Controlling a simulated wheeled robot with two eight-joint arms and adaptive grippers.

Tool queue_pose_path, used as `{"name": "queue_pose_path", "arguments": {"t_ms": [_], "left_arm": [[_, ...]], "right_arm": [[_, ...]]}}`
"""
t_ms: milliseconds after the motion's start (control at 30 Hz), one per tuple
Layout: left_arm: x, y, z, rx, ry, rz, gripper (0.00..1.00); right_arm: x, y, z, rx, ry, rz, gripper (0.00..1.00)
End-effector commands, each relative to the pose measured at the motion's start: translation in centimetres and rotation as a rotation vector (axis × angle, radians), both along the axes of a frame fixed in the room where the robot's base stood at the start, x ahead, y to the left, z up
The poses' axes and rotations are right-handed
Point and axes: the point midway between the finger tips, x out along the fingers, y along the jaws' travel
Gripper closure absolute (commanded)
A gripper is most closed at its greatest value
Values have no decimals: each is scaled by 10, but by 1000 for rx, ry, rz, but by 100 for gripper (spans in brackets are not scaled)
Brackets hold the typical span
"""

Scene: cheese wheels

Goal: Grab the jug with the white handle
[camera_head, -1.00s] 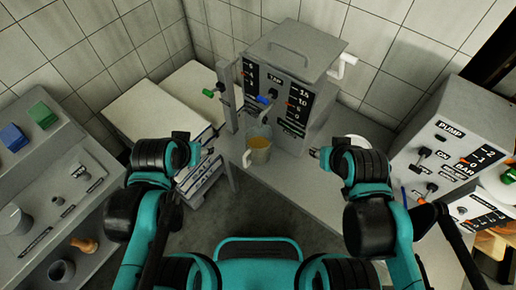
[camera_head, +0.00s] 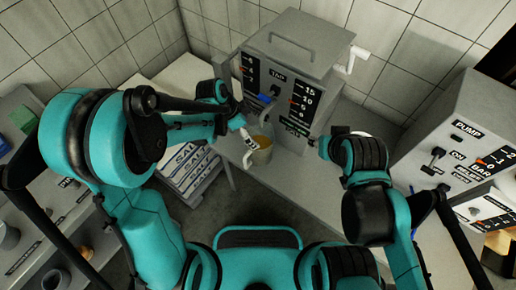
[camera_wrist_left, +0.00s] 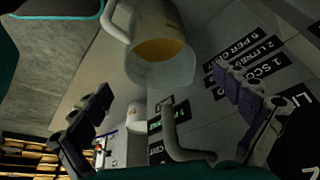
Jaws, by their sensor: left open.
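The jug (camera_head: 263,155) is a translucent grey vessel with amber liquid inside and a white handle (camera_head: 248,159) on its left side. It stands upright at the edge of the grey bench, below the tap machine. My left gripper (camera_head: 245,131) is open just above and left of the jug, partly overlapping its rim in the head view. In the left wrist view the jug (camera_wrist_left: 160,48) and its handle (camera_wrist_left: 118,22) lie beyond the spread fingers of my left gripper (camera_wrist_left: 163,86); nothing is between the fingers. My right gripper (camera_head: 314,143) is right of the jug; its jaws are unclear.
The tap machine (camera_head: 298,50) with a white crank stands behind the jug. A pump box (camera_head: 450,125) is at the right. The bench right of the jug is mostly clear.

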Motion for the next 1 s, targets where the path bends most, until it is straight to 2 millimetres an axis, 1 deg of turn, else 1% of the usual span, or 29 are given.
{"name": "queue_pose_path", "arguments": {"t_ms": [33,233,400,500,733,767,800,867,900,967,1000], "left_arm": [[1,-2,-8,0,0,-1,0],[2,-10,-25,1,0,1,0],[3,-20,-51,1,0,1,0],[5,-25,-61,1,-1,3,0],[5,-25,-61,1,-1,4,0],[5,-25,-61,1,-1,4,5],[5,-25,-61,1,0,4,16],[5,-25,-61,1,0,4,32],[5,-25,-61,1,0,4,42],[5,-25,-61,1,0,4,58],[5,-25,-61,1,0,4,68]], "right_arm": [[0,0,-5,0,0,0,60],[0,0,-14,0,0,0,60],[0,0,-30,0,0,0,60],[0,0,-35,0,0,0,60],[0,0,-33,0,0,0,60],[0,0,-33,0,0,0,60],[0,0,-33,0,0,0,60],[0,0,-33,0,0,0,60],[0,0,-33,0,0,0,60],[0,0,-33,0,0,0,60],[0,0,-33,0,0,0,60]]}}
